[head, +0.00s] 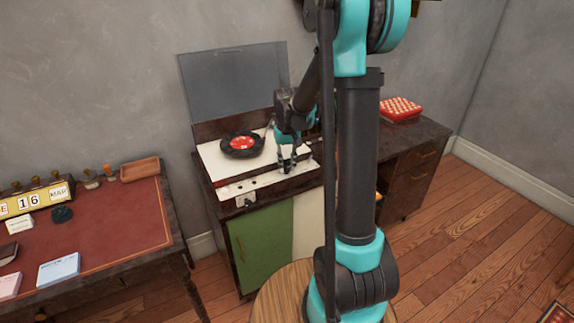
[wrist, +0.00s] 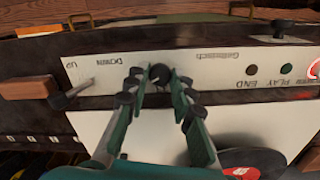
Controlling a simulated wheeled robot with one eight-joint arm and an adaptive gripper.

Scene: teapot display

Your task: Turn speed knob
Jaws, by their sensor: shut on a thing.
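A record player (head: 210,160) with a raised lid stands on a cabinet against the wall. In the wrist view its white front panel (wrist: 215,68) carries printed words, including DOWN, END and PLAY. A small black knob (wrist: 159,72) sits on the panel between the two fingers of my gripper (wrist: 159,82). The fingers are shut on the knob from both sides. In the head view my gripper (head: 287,166) is low over the front strip of the player, and the knob itself is hidden there. I cannot read the knob's setting.
A black record with a red label (head: 242,144) lies on the player, close to my gripper. The wrist view shows a brown block with a lever (wrist: 66,98) at left and two round buttons (wrist: 251,70) at right. A red desk (head: 110,230) stands at left.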

